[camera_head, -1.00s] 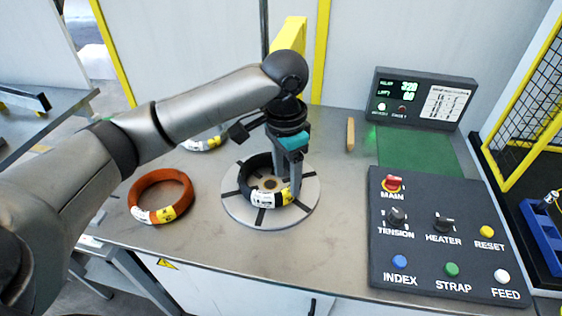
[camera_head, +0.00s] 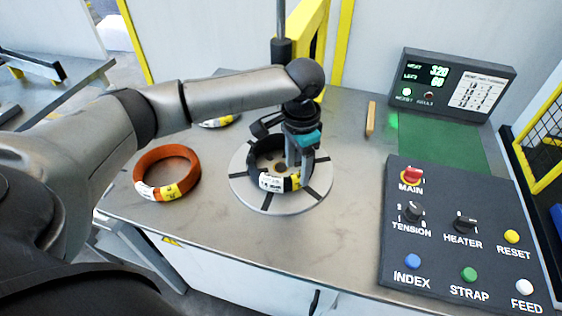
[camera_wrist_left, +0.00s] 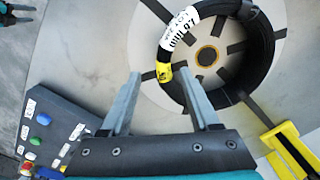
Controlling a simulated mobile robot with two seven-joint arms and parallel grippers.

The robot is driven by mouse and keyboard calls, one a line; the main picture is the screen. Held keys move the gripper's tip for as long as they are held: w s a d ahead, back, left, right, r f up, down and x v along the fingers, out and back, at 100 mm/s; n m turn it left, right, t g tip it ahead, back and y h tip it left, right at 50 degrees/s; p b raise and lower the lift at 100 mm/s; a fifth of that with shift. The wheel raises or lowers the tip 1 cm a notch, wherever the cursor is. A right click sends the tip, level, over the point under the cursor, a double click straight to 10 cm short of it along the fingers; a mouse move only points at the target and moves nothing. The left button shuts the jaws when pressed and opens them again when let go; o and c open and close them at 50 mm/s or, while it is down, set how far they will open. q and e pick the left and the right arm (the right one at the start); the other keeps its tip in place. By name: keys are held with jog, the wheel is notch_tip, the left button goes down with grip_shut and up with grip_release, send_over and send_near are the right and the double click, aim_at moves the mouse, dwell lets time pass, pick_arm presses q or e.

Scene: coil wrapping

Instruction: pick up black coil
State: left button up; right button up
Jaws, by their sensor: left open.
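The black coil (camera_head: 253,158) lies on the round grey turntable (camera_head: 240,190), with a white and yellow label on its near side. My left gripper (camera_head: 299,170) points down at the coil's right-hand side, its fingers open. In the left wrist view, the coil (camera_wrist_left: 262,55) shows as a black ring, and the open left gripper (camera_wrist_left: 161,78) has one finger on each side of its labelled stretch. I cannot tell whether a finger touches the coil.
An orange coil (camera_head: 139,168) lies left of the turntable. Another coil with a white and yellow label (camera_head: 218,122) is partly hidden behind my arm. A control panel (camera_head: 440,235) and a display (camera_head: 455,82) stand at the right.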

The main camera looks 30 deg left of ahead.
aim_at(297, 174)
pick_arm(q)
jog(key=f, duration=0.3)
jog(key=f+b, duration=0.1)
jog(key=f, duration=0.1)
jog(key=shift+w+a, duration=0.15)
jog(key=shift+w, duration=0.1)
jog(key=shift+r, duration=0.1)
grip_shut()
dwell(0.9)
jog(key=shift+w+r, duration=0.1)
jog(key=shift+w, duration=0.05)
